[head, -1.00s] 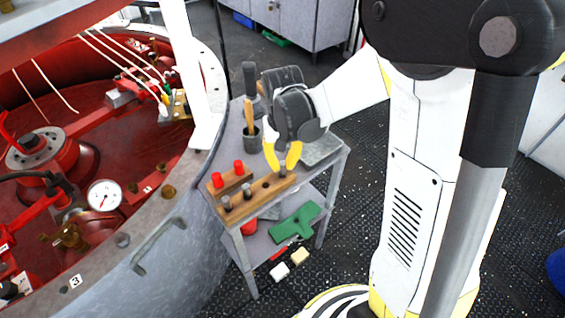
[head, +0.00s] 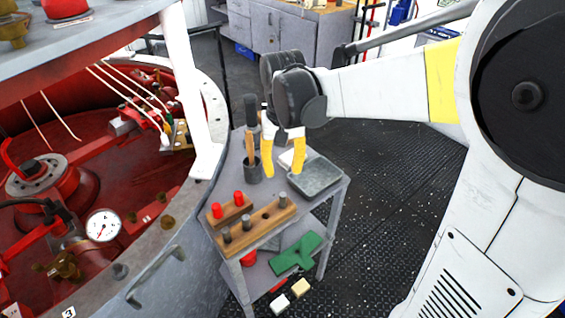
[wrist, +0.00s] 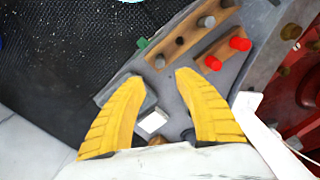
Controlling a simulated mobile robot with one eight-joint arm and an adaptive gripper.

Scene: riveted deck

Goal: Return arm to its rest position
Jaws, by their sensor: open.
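My gripper (head: 283,168) has yellow fingers, spread apart with nothing between them. In the head view it hangs above the back part of a grey cart (head: 325,205), between a dark tool cup (head: 252,172) and a grey tray (head: 316,178). In the wrist view the gripper (wrist: 160,85) points toward the cart top, with a small white block (wrist: 152,121) seen between the fingers. My arm reaches in from the right of the head view.
A wooden block with grey pegs (head: 258,224) and a smaller one with red pegs (head: 229,212) stand on the cart's front. A green part (head: 296,254) lies on the lower shelf. A red-floored vessel (head: 80,160) stands left. Dark floor (head: 400,165) is open at right.

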